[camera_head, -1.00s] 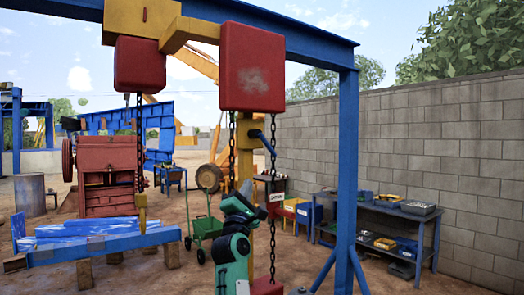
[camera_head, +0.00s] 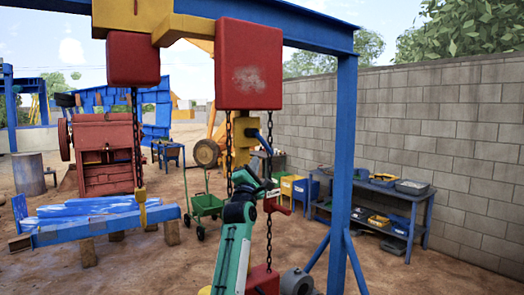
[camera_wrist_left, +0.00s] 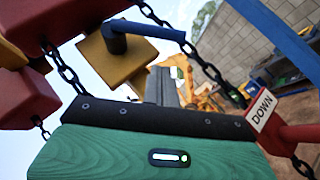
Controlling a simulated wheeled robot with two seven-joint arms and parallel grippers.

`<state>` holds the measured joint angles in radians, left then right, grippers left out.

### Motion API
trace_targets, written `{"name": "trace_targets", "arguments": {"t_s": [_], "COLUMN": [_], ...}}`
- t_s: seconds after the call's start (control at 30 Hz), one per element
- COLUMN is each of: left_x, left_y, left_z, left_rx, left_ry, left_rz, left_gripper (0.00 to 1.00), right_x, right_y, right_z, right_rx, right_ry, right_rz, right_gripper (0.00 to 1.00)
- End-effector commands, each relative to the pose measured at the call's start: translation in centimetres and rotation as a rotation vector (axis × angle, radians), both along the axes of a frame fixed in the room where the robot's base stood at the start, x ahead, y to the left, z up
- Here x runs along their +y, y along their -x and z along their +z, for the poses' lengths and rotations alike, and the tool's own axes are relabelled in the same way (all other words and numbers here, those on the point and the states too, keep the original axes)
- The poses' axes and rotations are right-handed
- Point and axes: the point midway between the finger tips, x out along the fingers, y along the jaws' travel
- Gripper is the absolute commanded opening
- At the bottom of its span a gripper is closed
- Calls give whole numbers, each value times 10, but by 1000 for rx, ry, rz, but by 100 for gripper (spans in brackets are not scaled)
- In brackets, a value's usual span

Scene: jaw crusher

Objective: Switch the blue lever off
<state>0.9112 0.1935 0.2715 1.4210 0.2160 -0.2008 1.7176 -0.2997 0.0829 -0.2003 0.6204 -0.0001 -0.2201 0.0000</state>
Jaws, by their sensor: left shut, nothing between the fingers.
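The blue lever (camera_head: 262,141) sticks out of a yellow box (camera_head: 242,130) on the hoist and slants down to the right. In the left wrist view, the lever (camera_wrist_left: 150,31) shows at the top, its round hub on the yellow box (camera_wrist_left: 112,58). My left gripper (camera_head: 242,172) is just below the yellow box and lever, apart from the lever. In the left wrist view, its dark grey fingers (camera_wrist_left: 160,80) are closed together and empty, below the lever. My right gripper is out of view.
Chains (camera_head: 270,165) hang on both sides of the box. A red handle (camera_head: 276,207) with a white DOWN sign (camera_wrist_left: 263,108) is beside my left wrist. A red block (camera_head: 249,65) hangs above. A blue post (camera_head: 343,170) stands at right.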

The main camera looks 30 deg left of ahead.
Motion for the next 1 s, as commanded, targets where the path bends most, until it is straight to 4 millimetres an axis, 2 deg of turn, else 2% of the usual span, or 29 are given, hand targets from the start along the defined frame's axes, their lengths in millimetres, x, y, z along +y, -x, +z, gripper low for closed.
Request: {"name": "trace_targets", "arguments": {"t_s": [0.03,0.1,0.33,0.77,1.0], "left_x": [-5,-9,-15,-16,-18], "left_y": [-4,-9,-17,-19,-21], "left_z": [9,13,19,19,17], "left_rx": [1,1,1,-1,-47], "left_ry": [1,1,1,2,22], "left_rz": [-4,-4,-3,-2,-3], "left_gripper": [0,0,0,0,0], "right_x": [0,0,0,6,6], "right_y": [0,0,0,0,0], "right_z": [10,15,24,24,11], "right_rx": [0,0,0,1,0], "right_ry": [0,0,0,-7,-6], "right_rz": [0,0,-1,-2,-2], "right_gripper": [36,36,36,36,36]}}
